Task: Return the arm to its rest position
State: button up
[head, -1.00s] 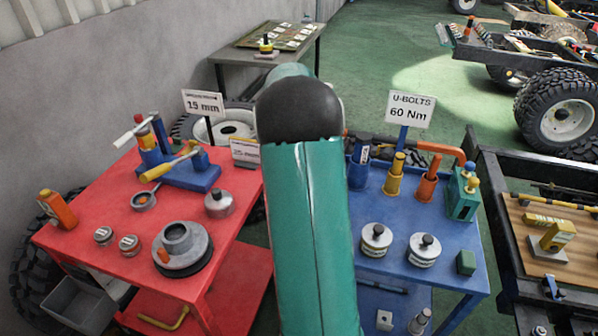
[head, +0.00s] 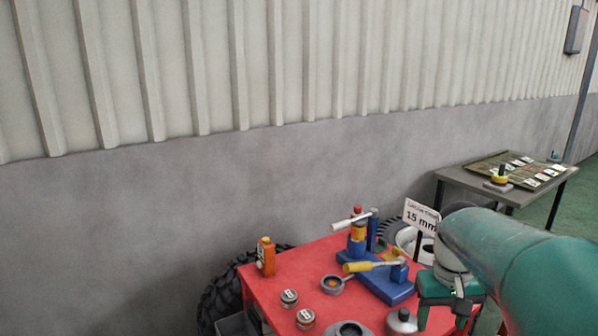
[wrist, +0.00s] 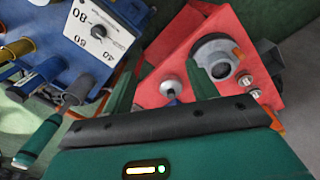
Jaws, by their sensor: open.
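My teal arm reaches in from the right edge of the head view, with its rounded end beside the red cart (head: 290,259). The red cart's top (wrist: 176,52) lies beyond the fingers. The arm hides the right part of the red cart in the head view.
The red cart carries an orange bottle (head: 266,256), a blue fixture (head: 390,287) and several tins. A 15 mm sign (head: 421,216) stands behind. A grey table (head: 455,182) is at the back right. The wrist view also shows a blue cart with a white dial (wrist: 98,30).

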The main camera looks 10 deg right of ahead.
jog(key=s+a+n+t, duration=0.1)
jog(key=s+a+t, duration=0.1)
jog(key=s+a, duration=0.3)
jog(key=s+a+r+n+t, duration=0.1)
jog(key=s+a+t, duration=0.2)
jog(key=a, duration=0.9)
jog(key=shift+s+a+y, duration=0.3)
jog(key=shift+s+a, duration=0.05)
jog(key=shift+s, duration=0.55)
